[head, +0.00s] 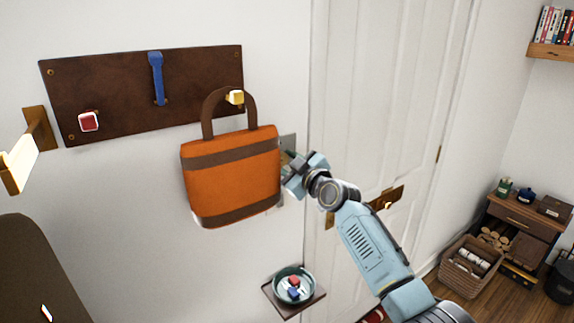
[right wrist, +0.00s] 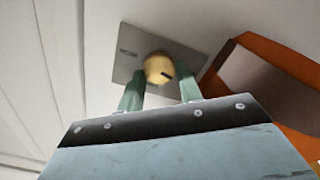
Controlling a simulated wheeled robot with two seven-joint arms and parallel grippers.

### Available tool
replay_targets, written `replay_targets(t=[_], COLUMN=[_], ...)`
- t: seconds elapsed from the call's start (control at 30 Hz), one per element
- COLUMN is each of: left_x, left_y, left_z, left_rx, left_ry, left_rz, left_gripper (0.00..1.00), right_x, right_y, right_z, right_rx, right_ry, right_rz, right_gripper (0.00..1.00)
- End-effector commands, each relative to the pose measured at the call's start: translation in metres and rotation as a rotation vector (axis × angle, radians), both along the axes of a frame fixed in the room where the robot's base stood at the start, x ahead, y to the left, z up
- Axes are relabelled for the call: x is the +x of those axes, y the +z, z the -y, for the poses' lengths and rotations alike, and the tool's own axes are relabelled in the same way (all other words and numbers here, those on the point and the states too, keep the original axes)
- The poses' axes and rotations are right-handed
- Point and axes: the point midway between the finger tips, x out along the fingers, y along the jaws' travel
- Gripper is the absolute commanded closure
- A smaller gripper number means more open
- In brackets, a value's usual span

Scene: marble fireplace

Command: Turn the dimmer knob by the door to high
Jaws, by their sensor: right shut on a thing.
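The dimmer knob (right wrist: 157,67) is a round yellow-brass knob with a dark mark on its face, toward the right in the right wrist view. It sits on a grey metal wall plate (right wrist: 128,62) with small lettering too blurred to read. The plate's upper edge also shows in the head view (head: 288,141), beside the door frame. My right gripper (right wrist: 159,82) is shut on the knob, with one green finger on each side. In the head view my right gripper (head: 290,166) hides the knob. My left gripper is not in view.
An orange bag (head: 232,178) hangs from a brown peg board (head: 115,90), close to my right gripper's left. The white door (head: 375,100) with a brass handle (head: 388,203) is right. A small shelf (head: 276,301) holding a bowl (head: 308,283) is below.

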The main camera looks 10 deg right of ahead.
Motion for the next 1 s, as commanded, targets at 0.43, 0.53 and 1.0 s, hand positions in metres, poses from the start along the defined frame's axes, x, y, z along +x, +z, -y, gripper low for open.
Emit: replay_targets(t=[0.43,0.53,1.0], left_x=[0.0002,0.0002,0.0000], left_y=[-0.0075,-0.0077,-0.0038], left_z=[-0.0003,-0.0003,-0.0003], left_rx=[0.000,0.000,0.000], left_ry=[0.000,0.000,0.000], left_rz=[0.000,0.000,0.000], left_gripper=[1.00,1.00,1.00], right_x=[0.0004,0.0005,0.0008], right_y=[-0.0006,-0.0006,-0.0006], right_z=[0.0012,0.0015,0.0022], right_rx=[0.386,0.474,0.890], right_ry=[0.000,-0.001,-0.001], right_rz=[-0.159,-0.196,-0.366], right_gripper=[0.88,0.88,0.88])
